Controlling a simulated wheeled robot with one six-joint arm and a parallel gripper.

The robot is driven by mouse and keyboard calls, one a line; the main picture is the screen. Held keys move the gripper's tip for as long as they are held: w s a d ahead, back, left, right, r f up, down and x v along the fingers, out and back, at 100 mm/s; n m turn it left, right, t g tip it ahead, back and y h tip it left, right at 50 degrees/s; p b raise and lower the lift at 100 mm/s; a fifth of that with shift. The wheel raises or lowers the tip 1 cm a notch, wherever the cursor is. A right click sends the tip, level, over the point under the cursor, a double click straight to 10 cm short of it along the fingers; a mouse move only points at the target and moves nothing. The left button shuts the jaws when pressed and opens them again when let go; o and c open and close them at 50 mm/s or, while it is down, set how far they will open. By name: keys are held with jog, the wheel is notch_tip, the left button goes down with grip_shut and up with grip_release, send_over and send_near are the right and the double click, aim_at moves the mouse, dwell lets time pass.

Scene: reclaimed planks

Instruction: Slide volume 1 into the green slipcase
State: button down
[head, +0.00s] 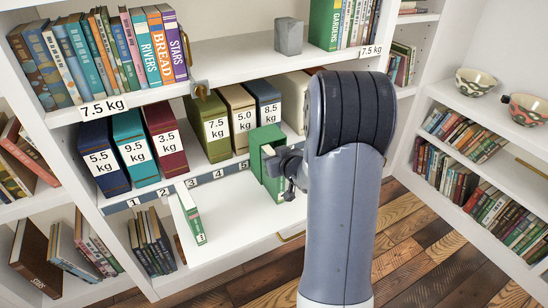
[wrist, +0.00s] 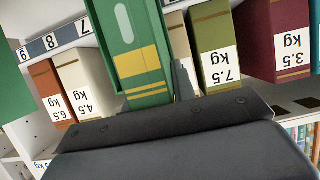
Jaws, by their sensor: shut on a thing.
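A plain green surface (wrist: 14,130) is cut off at the left edge of the wrist view. A slim green-and-white piece (head: 191,217) stands at the front left of the white surface. My arm hides the area to the right.
Upright volumes with kg labels, such as the maroon one (head: 166,140) and the olive one (head: 212,128), stand behind a numbered strip (head: 205,178). Books and a grey block (head: 289,37) stand on the shelf above. The white surface (head: 238,215) in front is mostly clear.

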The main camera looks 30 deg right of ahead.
aim_at(269, 151)
jog(key=shift+w+r, duration=0.1)
jog(key=shift+w, duration=1.4)
jog(key=c, duration=1.1)
grip_release()
jog(key=shift+s, duration=0.1)
jog(key=shift+p+v, duration=1)
jog(key=shift+v, duration=4.35)
jog(key=shift+c, duration=0.3)
